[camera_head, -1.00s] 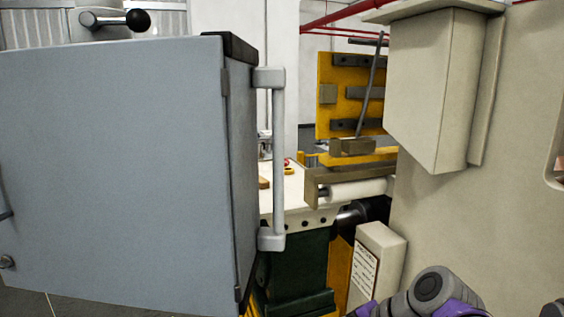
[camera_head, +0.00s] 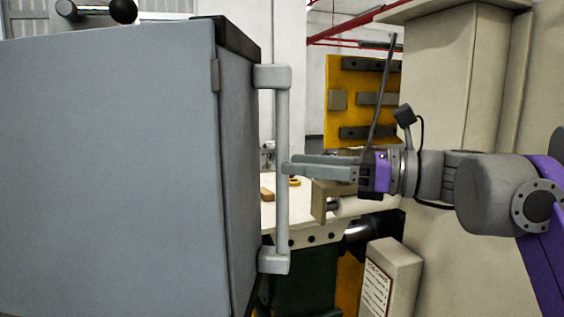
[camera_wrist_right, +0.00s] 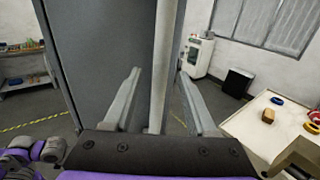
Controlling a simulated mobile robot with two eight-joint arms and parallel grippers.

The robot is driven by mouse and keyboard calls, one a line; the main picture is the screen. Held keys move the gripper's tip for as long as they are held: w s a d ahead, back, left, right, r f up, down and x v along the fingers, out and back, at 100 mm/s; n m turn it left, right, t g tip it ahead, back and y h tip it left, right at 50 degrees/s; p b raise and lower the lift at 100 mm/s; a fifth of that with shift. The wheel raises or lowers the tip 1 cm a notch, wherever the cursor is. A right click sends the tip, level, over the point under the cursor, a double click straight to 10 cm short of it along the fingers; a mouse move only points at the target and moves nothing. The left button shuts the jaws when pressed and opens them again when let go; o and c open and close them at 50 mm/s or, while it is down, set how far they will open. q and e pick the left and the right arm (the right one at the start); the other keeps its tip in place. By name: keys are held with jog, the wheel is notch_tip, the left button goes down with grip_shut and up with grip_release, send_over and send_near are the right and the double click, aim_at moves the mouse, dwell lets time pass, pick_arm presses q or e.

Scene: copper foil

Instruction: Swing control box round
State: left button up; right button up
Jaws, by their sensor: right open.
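The control box (camera_head: 110,170) is a large grey box that fills the left of the head view. A light grey vertical bar handle (camera_head: 281,120) stands off its right side. My right gripper (camera_head: 288,165) is open, with its fingertips at about the middle height of the handle. In the right wrist view the handle (camera_wrist_right: 164,50) shows between the two spread fingers of the gripper (camera_wrist_right: 159,73), with the box (camera_wrist_right: 95,45) to the left. Whether a finger touches the bar cannot be told. My left gripper is not in view.
A cream table (camera_head: 308,213) with small items lies behind the handle. A yellow panel (camera_head: 352,75) with a leaning grey rod stands beyond. A beige cabinet (camera_head: 455,90) and a labelled beige box (camera_head: 392,280) are at the right.

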jog(key=x, duration=0.4)
grip_shut()
dwell(1.4)
